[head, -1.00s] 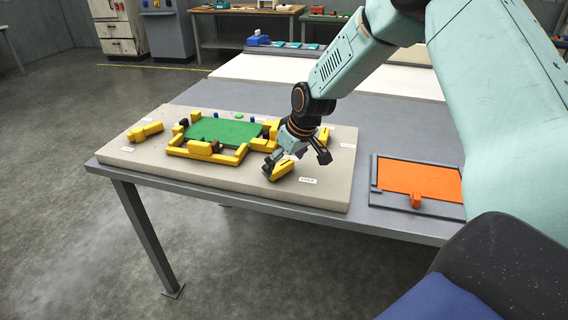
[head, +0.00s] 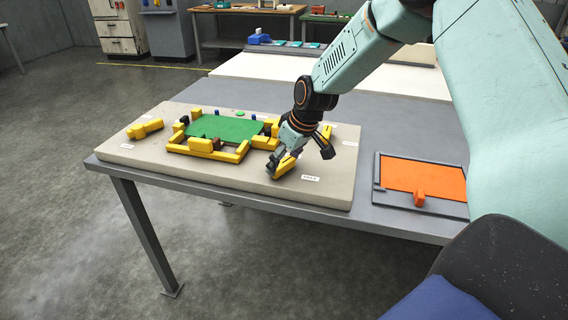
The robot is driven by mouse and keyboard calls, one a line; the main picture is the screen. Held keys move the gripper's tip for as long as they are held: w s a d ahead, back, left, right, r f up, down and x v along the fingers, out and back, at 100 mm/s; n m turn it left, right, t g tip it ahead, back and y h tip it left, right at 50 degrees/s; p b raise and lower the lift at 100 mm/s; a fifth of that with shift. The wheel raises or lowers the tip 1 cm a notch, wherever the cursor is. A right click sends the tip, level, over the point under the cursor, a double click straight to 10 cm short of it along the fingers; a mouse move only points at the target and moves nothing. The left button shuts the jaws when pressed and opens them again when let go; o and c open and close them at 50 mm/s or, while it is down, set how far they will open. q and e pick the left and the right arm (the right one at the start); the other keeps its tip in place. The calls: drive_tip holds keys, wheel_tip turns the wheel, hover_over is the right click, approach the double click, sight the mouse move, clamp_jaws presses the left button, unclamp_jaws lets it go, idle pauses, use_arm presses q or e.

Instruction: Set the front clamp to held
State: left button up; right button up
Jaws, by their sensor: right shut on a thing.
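The yellow front clamp (head: 286,169) is at the front right of the beige board (head: 230,180), beside the yellow frame. My right gripper (head: 287,159) reaches down onto it and is shut on its yellow handle. The fingers and wrist hide part of the clamp, so its exact setting is hard to read. A small white label (head: 311,178) lies on the board just right of it. My left gripper is not in view.
The yellow frame (head: 232,154) holds a green sheet (head: 224,128). Another yellow clamp (head: 145,128) lies at the board's left, and a yellow piece (head: 325,132) shows behind my gripper. An orange panel (head: 424,178) in a grey frame is at the right.

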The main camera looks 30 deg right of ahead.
drive_tip(key=shift+f+n+y+b, duration=0.2)
drive_tip(key=shift+n+y+b, duration=0.2)
drive_tip(key=shift+n+b, duration=0.65)
drive_tip(key=shift+w+r+n+g+y+b, duration=0.1)
drive_tip(key=shift+n+g+y+b, duration=0.3)
drive_tip(key=shift+n+b, duration=0.8)
drive_tip(key=shift+n, duration=0.35)
drive_tip(key=o, duration=1.1)
drive_tip(key=shift+r, duration=0.1)
drive_tip(key=shift+o, duration=0.2)
drive_tip(key=v, duration=1.2)
drive_tip(key=shift+d, duration=0.15)
